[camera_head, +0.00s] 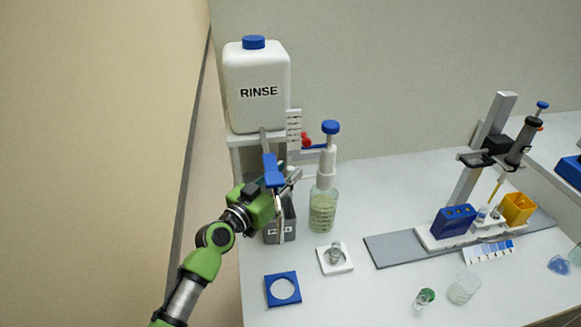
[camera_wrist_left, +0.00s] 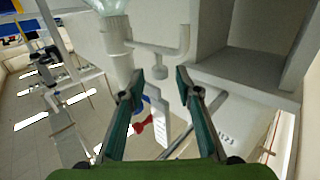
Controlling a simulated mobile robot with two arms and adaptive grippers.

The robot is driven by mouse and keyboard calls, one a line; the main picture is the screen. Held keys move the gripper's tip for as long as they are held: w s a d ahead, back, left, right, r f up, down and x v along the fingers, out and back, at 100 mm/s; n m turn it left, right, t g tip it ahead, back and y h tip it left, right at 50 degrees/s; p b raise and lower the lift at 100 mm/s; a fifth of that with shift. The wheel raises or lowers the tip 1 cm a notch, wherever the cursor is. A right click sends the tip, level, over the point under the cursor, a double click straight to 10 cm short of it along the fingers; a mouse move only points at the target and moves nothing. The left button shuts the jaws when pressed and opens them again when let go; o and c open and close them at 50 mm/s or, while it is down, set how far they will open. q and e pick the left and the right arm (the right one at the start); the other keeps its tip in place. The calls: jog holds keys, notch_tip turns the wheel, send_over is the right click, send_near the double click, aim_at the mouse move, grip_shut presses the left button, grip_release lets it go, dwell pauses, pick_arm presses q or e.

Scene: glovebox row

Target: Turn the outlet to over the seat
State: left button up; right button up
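A clear bottle (camera_head: 322,212) carries a white pump head with a blue knob (camera_head: 330,127). In the left wrist view, a white outlet tube (camera_wrist_left: 155,47) runs sideways from the pump body (camera_wrist_left: 118,65) and bends at its end. My left gripper (camera_head: 282,182) is left of the pump; its fingers (camera_wrist_left: 170,73) are apart, with the tube just beyond the tips and nothing visibly gripped. A white square plate (camera_head: 346,266) bearing a small glass piece and a blue square plate with a round hole (camera_head: 270,296) lie in front. Which is the seat, I cannot tell. My right gripper is not seen.
The RINSE container (camera_head: 257,85) stands behind my left gripper. A grey labelled box (camera_head: 289,222) is just below it. A red knob (camera_head: 305,140) sits left of the pump. A pipette stand (camera_head: 468,185) is at right, with small vessels (camera_head: 464,288) in front.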

pick_arm(q)
jog(key=shift+x, duration=1.25)
grip_shut()
jog(key=p, duration=0.2)
jog(key=s+n+y+p, duration=0.1)
jog(key=shift+d+r+t+p, duration=0.1)
jog(key=shift+r+t+p, duration=0.15)
jog(key=shift+t+p, duration=0.15)
jog(key=shift+s+f+n+y+p, duration=0.2)
jog(key=shift+n+y+p, duration=0.15)
jog(key=shift+y, duration=0.25)
jog(key=shift+f, duration=0.1)
